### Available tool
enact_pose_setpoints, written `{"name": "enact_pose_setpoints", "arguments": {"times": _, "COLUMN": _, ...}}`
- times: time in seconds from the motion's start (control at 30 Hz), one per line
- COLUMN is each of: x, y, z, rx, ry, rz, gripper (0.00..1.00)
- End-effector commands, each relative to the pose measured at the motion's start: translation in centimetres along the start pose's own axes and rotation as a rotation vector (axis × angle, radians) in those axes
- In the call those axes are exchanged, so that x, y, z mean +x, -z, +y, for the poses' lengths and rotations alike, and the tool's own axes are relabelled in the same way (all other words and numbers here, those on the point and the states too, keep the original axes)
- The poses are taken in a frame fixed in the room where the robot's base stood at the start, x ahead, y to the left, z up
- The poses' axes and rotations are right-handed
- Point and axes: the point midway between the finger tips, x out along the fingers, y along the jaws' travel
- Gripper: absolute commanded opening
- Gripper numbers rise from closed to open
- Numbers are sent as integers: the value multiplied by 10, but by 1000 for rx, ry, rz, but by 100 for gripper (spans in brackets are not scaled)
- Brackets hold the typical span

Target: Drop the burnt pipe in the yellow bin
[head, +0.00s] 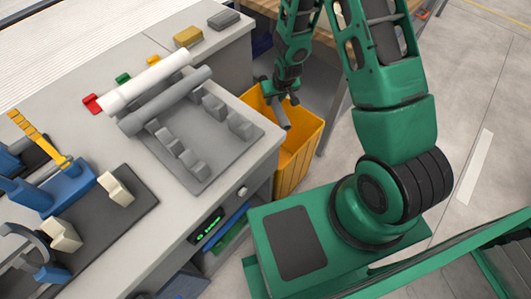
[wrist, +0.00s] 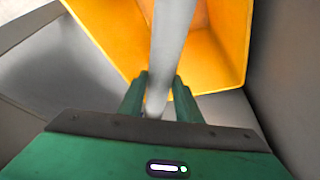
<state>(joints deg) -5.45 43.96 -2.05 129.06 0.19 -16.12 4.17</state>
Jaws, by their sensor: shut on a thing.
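My gripper (head: 283,98) is shut on a grey pipe (head: 281,115) over the yellow bin. In the wrist view, the pipe (wrist: 173,40) passes between the two green fingers (wrist: 159,95), and its far part stands out over the bin's opening. No burn marks show on it. The yellow bin (head: 293,181) stands on the floor beside the workbench, and its wall also shows in the wrist view (wrist: 118,35). The pipe's lower end looks near the bin's mouth. I cannot tell how deep it reaches.
A white pipe (head: 147,82) and another grey pipe (head: 165,100) lie across the grey rack (head: 205,165) on the bench. The bench edge (head: 262,150) is close to the bin's left side. A wooden table (head: 330,32) stands behind.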

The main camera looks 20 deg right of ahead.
Motion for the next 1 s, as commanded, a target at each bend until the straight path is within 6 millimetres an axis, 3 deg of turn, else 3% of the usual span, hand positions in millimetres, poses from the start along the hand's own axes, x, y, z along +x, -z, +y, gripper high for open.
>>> {"name": "enact_pose_setpoints", "arguments": {"times": 0.43, "x": 41, "y": -17, "z": 0, "rx": 0, "ry": 0, "rz": -1, "gripper": 6}}
{"name": "enact_pose_setpoints", "arguments": {"times": 0.87, "x": 48, "y": -20, "z": 0, "rx": 0, "ry": 0, "rz": 1, "gripper": 6}}
{"name": "enact_pose_setpoints", "arguments": {"times": 0.9, "x": 48, "y": -20, "z": 0, "rx": 0, "ry": 0, "rz": 0, "gripper": 33}}
{"name": "enact_pose_setpoints", "arguments": {"times": 1.0, "x": 48, "y": -20, "z": 0, "rx": 0, "ry": 0, "rz": 0, "gripper": 53}}
